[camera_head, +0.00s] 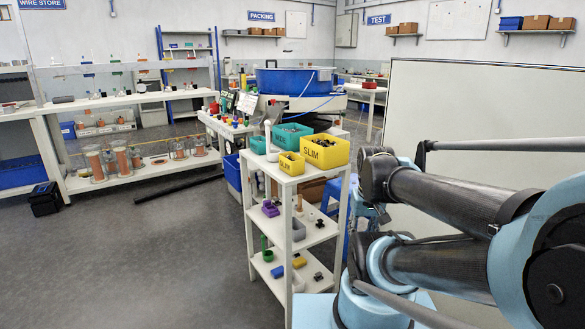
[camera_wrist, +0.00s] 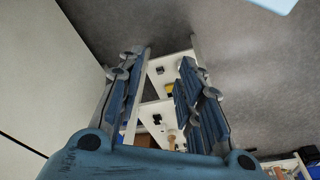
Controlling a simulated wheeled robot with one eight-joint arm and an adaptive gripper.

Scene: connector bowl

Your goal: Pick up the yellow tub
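Two yellow tubs marked SLIM stand on the top of a white shelf trolley in the head view: a larger yellow tub (camera_head: 325,152) at the back right corner and a smaller yellow tub (camera_head: 291,164) at the front. My gripper (camera_wrist: 160,57) shows in the wrist view with its two blue fingers wide apart and nothing held between them. The white trolley shelves show beyond and between the fingers. A small yellow thing (camera_wrist: 169,88) is partly hidden by the right finger; I cannot tell what it is. The gripper's end is not visible in the head view.
Teal tubs (camera_head: 291,135) stand behind the yellow ones, with a white upright object (camera_head: 269,142) at left. The trolley's lower shelves (camera_head: 303,238) hold small bins and parts. A pale panel (camera_head: 490,110) stands behind my arm.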

